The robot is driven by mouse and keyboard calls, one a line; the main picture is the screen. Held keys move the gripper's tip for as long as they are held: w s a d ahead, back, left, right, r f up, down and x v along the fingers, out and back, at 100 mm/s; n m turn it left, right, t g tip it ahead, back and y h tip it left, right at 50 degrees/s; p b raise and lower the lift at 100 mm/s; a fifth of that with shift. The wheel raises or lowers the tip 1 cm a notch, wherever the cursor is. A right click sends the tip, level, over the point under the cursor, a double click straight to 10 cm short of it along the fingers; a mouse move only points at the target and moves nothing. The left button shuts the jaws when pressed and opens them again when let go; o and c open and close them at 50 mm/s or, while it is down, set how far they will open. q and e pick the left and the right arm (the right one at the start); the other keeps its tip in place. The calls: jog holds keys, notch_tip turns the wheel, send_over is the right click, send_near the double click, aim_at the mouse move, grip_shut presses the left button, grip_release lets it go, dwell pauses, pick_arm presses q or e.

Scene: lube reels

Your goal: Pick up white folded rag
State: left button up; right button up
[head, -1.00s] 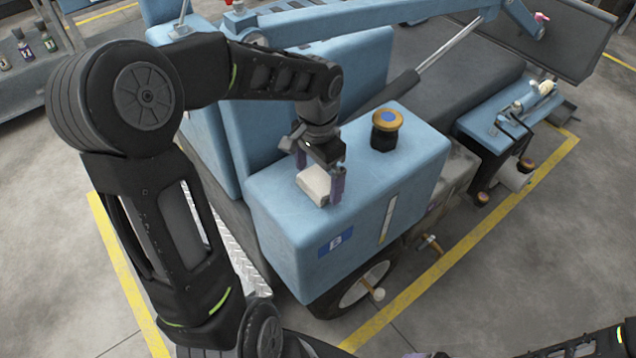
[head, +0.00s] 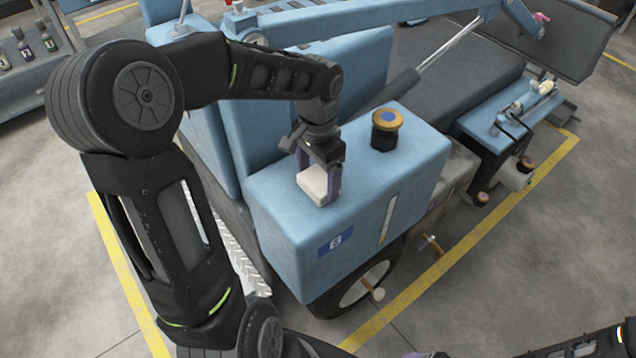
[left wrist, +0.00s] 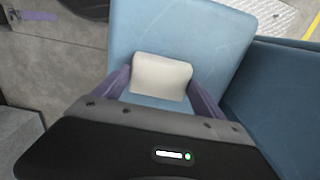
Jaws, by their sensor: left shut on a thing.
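The white folded rag (head: 314,183) lies on top of the blue box-shaped housing (head: 290,230) of the machine. My left gripper (head: 319,180) reaches down from above and is shut on the rag, with one purple finger at each side of it. In the left wrist view the rag (left wrist: 160,76) sits between the two purple fingers (left wrist: 160,92), against the blue surface. I cannot tell a gap between the rag and the housing. My right gripper cannot be made out; only parts of my arm show along the bottom edge of the head view.
A filler cap with an orange-yellow top (head: 387,120) stands on the housing right of the rag. A blue beam (head: 370,22) crosses behind my left arm. A wheel (head: 365,285) is below the housing. Bottles (head: 48,38) stand on a shelf at the far left. Open floor lies right.

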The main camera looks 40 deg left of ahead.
aim_at(318, 180)
pick_arm(q)
jog(key=shift+r, duration=0.15)
jog(key=shift+c, duration=0.5)
jog(key=shift+r, duration=0.25)
notch_tip(318, 180, up, 9)
jog(key=shift+r, duration=0.15)
dwell(0.5)
